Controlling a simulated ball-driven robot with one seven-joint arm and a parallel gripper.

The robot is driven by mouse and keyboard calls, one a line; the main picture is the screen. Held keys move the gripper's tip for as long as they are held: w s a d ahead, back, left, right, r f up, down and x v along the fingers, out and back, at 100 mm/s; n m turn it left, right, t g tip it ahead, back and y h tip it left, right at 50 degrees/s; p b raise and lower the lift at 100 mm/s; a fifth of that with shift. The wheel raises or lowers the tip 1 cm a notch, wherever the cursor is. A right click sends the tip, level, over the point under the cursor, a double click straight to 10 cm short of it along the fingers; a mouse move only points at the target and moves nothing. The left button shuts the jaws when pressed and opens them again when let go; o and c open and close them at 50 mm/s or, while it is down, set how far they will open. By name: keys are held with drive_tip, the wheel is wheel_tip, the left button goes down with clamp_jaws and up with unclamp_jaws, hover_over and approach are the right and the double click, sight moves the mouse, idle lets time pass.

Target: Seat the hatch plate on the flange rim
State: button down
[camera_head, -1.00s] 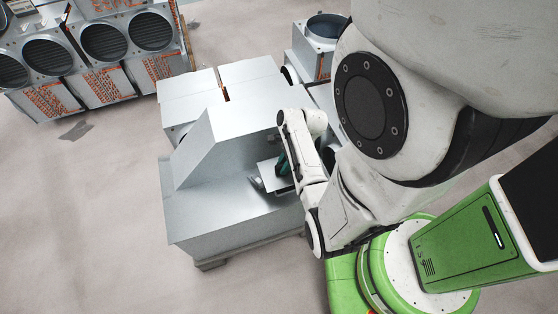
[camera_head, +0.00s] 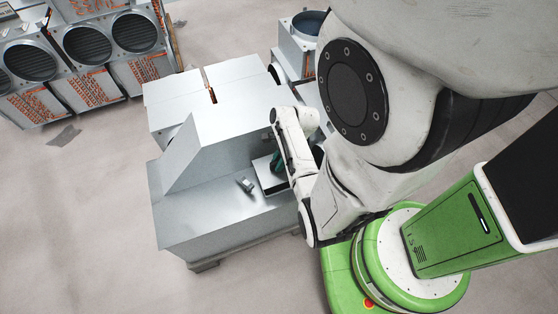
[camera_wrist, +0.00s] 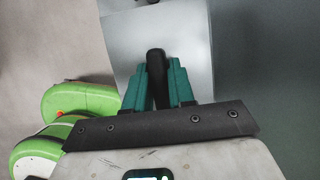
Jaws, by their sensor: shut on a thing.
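My gripper (camera_wrist: 158,88) has teal fingers closed on the black handle (camera_wrist: 156,62) of a light grey plate, which I take to be the hatch plate (camera_wrist: 120,58). The plate spreads out beyond the fingers in the wrist view. In the head view the teal fingers (camera_head: 278,162) show partly behind my forearm, and a pale part of the plate (camera_head: 261,168) shows beside them. A dark patch lies just below the plate; I cannot tell whether it is an opening or shadow. The flange rim cannot be made out, so contact with it cannot be told.
The plate is over the metal ledge of a large sheet-metal housing (camera_head: 215,215). A small metal fitting (camera_head: 245,185) stands on the ledge left of the plate. A sloped metal panel (camera_head: 185,155) rises at the left. Ducted units (camera_head: 85,45) stand farther back; open floor lies left.

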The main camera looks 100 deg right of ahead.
drive_tip(key=shift+f+b, duration=1.15)
drive_tip(key=shift+f, duration=0.8)
drive_tip(key=shift+p, duration=0.65)
drive_tip(key=shift+f+b, duration=0.6)
drive_tip(key=shift+f, duration=0.9)
idle(2.6)
idle(0.5)
drive_tip(key=c, duration=0.9)
unclamp_jaws()
